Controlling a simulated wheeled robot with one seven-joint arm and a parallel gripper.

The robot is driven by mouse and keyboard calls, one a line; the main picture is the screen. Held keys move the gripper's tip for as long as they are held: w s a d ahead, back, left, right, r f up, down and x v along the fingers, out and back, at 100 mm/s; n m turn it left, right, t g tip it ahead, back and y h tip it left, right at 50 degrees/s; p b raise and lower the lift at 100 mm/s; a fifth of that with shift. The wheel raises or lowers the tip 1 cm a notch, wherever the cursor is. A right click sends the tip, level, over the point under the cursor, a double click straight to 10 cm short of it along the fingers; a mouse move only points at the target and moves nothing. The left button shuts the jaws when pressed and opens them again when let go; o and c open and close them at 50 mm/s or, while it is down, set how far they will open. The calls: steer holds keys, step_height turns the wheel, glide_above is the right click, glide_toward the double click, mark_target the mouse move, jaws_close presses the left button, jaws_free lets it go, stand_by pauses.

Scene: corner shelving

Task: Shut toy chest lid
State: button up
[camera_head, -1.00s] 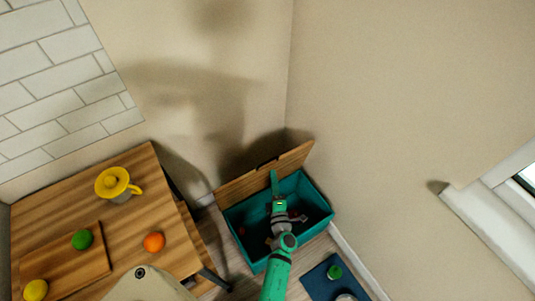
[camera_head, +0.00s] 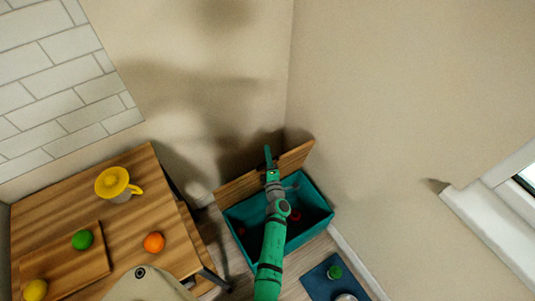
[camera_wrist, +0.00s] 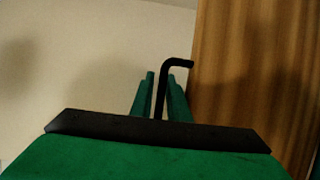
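The teal toy chest (camera_head: 316,187) stands on the floor in the corner. Its wooden lid (camera_head: 237,187) is raised, tilted up along the chest's back side. My gripper (camera_head: 268,157) is in front of the lid, near its upper edge. In the wrist view, the lid (camera_wrist: 255,70) fills the right side. A black hooked handle (camera_wrist: 178,63) reaches out from it. The green fingers of my gripper (camera_wrist: 161,85) are apart, with the handle appearing between them. I cannot tell whether either finger touches it. My arm covers part of the chest's opening.
A wooden table (camera_head: 130,235) with a yellow-topped pitcher (camera_head: 113,183), an orange (camera_head: 154,242) and a cutting board (camera_head: 75,262) stands left of the chest. A blue mat (camera_head: 318,281) lies in front on the right. Walls close in behind.

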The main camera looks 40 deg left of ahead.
steer(key=shift+w+a, duration=0.1)
steer(key=shift+c, duration=0.2)
jaws_close()
steer(key=shift+f, duration=0.1)
stand_by(1.3)
